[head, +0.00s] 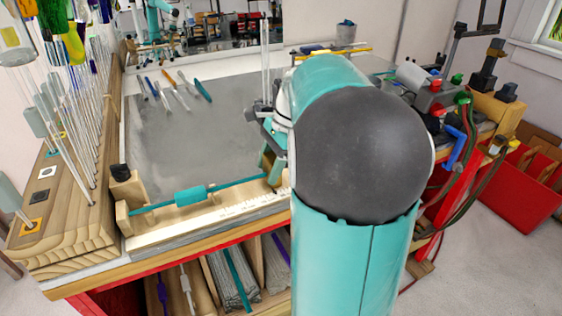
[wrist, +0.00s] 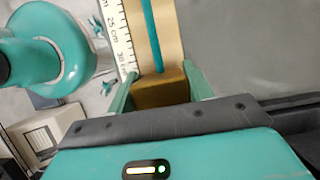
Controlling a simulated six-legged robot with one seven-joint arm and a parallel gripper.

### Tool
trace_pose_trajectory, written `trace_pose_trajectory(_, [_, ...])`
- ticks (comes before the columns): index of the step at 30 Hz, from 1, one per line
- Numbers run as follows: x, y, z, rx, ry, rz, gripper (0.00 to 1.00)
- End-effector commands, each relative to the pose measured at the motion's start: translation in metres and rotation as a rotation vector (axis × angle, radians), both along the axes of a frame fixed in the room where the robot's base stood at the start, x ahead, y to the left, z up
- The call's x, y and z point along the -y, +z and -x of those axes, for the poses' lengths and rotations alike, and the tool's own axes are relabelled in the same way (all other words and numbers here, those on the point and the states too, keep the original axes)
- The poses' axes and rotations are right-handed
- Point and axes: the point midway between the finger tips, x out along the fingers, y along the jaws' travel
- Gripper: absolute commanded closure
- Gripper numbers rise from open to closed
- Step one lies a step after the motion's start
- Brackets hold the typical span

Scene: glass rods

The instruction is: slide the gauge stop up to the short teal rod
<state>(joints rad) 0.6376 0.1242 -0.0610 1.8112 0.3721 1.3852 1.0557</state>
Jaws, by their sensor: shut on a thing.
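The short teal rod (head: 235,184) lies along the wooden gauge (head: 150,238) at the bench's front edge, with a thicker teal sleeve around part of it. In the wrist view the rod (wrist: 152,35) runs down to the gauge stop (wrist: 160,90), a brown block. The rod's end meets the block's edge there; I cannot tell whether they touch. My gripper (wrist: 160,90) has one green finger on each side of the stop and is shut on it. In the head view my arm hides part of the gripper and the gauge's right end.
Several coloured rods (head: 170,90) lie on the grey bench top (head: 190,130). A wooden rack (head: 65,215) of upright glass rods stands at the left. Bench equipment with hoses (head: 430,95) stands at the right. Rod bins are below the bench.

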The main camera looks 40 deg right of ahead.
Motion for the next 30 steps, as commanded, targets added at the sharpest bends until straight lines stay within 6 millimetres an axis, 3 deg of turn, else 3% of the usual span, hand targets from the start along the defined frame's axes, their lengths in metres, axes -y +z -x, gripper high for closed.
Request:
trace_pose_trajectory(8, [-0.003, 0.000, -0.001, 0.000, 0.000, -0.001, 0.90])
trace_pose_trajectory(9, [-0.003, 0.000, -0.001, 0.000, 0.000, -0.001, 0.43])
trace_pose_trajectory(12, [-0.003, 0.000, -0.001, 0.001, 0.001, -0.001, 0.27])
trace_pose_trajectory(23, [-0.001, 0.005, 0.000, 0.001, 0.001, 0.000, 0.27])
trace_pose_trajectory(30, [0.014, 0.041, 0.003, 0.004, -0.001, 0.003, 0.27])
